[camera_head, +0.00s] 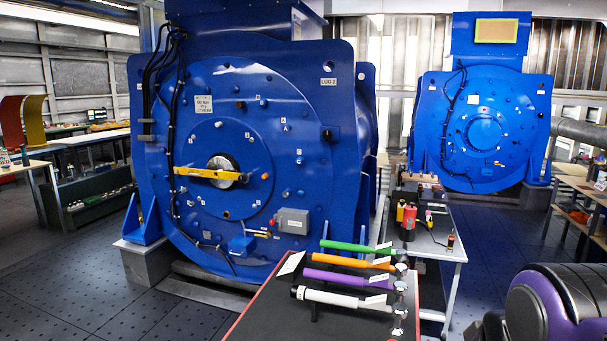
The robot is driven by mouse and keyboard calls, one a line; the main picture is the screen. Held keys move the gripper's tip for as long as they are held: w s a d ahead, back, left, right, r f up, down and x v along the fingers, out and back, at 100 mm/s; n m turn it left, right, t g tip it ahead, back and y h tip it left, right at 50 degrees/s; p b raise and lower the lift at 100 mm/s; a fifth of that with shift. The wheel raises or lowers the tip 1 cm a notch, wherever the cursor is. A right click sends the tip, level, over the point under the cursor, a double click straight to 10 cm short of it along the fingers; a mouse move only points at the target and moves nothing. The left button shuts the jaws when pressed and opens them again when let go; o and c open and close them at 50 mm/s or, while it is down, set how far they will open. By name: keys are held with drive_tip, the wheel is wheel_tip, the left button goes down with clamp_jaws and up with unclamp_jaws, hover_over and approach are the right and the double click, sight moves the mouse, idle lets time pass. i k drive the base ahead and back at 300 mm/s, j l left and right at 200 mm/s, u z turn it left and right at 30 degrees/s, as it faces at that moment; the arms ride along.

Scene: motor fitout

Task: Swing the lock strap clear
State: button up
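A yellow bar, which looks like the lock strap (195,172), lies nearly level across the front of the near blue motor (225,120). It reaches from the left side of the round face to the shaft end (224,164) at the centre and overlaps it. Its left end is near the black cables. How it is fastened is too small to tell. My gripper is not in view; what looks like a purple and black part of my arm fills the lower right corner.
A dark bench (255,318) in front holds several torque-wrench-like tools with green, orange, purple and white handles. A small table (437,246) with red and yellow items stands right of the motor. A second blue motor (482,125) is behind. Floor is clear at left.

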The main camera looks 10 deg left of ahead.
sight(210, 173)
drive_tip(key=k+j, duration=0.1)
drive_tip(key=j, duration=0.25)
drive_tip(key=k+j, duration=0.15)
drive_tip(key=j, duration=0.15)
drive_tip(key=k+j, duration=0.1)
drive_tip(key=j, duration=0.25)
drive_tip(key=k+j, duration=0.15)
drive_tip(key=j, duration=0.15)
drive_tip(key=i+j, duration=0.1)
drive_tip(key=j, duration=0.75)
drive_tip(key=j+z, duration=0.1)
drive_tip(key=j, duration=0.75)
drive_tip(key=i+j, duration=0.15)
drive_tip(key=j, duration=0.7)
drive_tip(key=i+j, duration=0.15)
drive_tip(key=j, duration=0.25)
drive_tip(key=i+j, duration=0.15)
drive_tip(key=j, duration=0.25)
drive_tip(key=i+j, duration=0.25)
drive_tip(key=i, duration=0.2)
drive_tip(key=i+j+z, duration=0.1)
drive_tip(key=i+j, duration=0.15)
drive_tip(key=i, duration=0.15)
